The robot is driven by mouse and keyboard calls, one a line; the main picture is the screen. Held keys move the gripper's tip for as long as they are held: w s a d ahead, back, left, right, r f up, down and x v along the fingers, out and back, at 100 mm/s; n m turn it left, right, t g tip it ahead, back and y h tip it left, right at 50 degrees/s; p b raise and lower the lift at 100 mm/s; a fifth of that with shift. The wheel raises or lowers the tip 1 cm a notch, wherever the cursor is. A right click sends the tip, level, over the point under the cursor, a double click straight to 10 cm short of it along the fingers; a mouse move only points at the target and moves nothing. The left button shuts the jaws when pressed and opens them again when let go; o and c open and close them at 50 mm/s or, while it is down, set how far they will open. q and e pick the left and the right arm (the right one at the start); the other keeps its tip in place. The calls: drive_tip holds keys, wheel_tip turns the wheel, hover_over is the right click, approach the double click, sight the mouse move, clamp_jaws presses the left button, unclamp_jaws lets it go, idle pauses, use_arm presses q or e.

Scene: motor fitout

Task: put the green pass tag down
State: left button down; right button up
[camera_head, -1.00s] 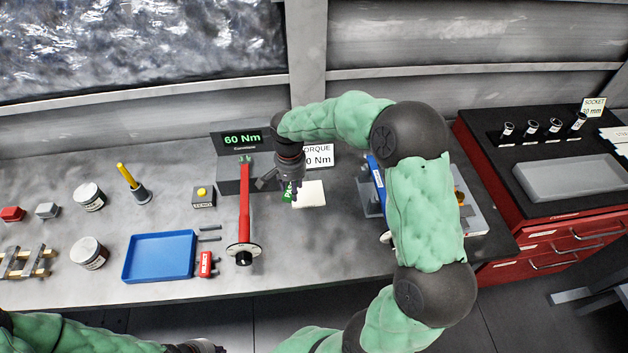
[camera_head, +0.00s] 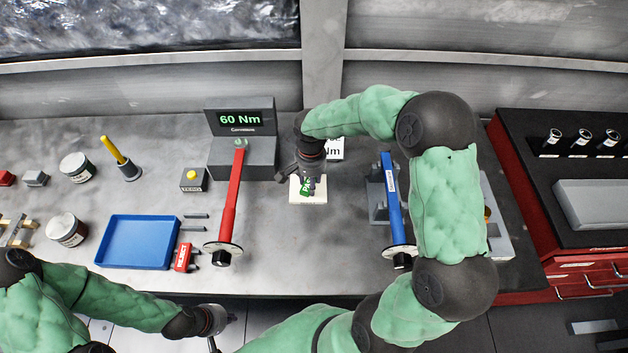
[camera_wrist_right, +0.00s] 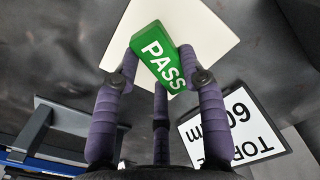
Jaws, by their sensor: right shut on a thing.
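The green pass tag (camera_head: 306,188), with white "PASS" lettering, is between the fingers of my right gripper (camera_head: 309,181). In the right wrist view, the purple fingers are closed on the tag (camera_wrist_right: 157,56), which overlaps the cream square pad (camera_wrist_right: 190,22). In the head view, the tag is over the middle of the cream pad (camera_head: 318,200). I cannot tell whether it touches the pad. My left gripper (camera_head: 222,328) is low in the head view, in front of the bench edge; its fingers are too unclear to read.
A red torque wrench (camera_head: 229,200) lies left of the pad and a blue one (camera_head: 393,205) right of it. A torque sign (camera_head: 334,149) stands behind. A blue tray (camera_head: 138,242) and red reject tag (camera_head: 183,257) are to the left. Bench in front of the pad is clear.

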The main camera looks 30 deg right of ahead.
drive_tip(key=shift+s+a+r, duration=0.1)
drive_tip(key=shift+a+r, duration=0.05)
drive_tip(key=shift+a, duration=0.1)
drive_tip(key=o, duration=0.6)
drive_tip(key=shift+d+f, duration=0.1)
drive_tip(key=shift+f, duration=0.15)
drive_tip(key=shift+c, duration=0.2)
use_arm(q)
drive_tip(key=shift+a+f, duration=0.1)
drive_tip(key=shift+a, duration=0.05)
use_arm(e)
drive_tip(key=o, duration=0.4)
drive_tip(key=shift+c, duration=0.2)
drive_tip(key=shift+r, duration=0.1)
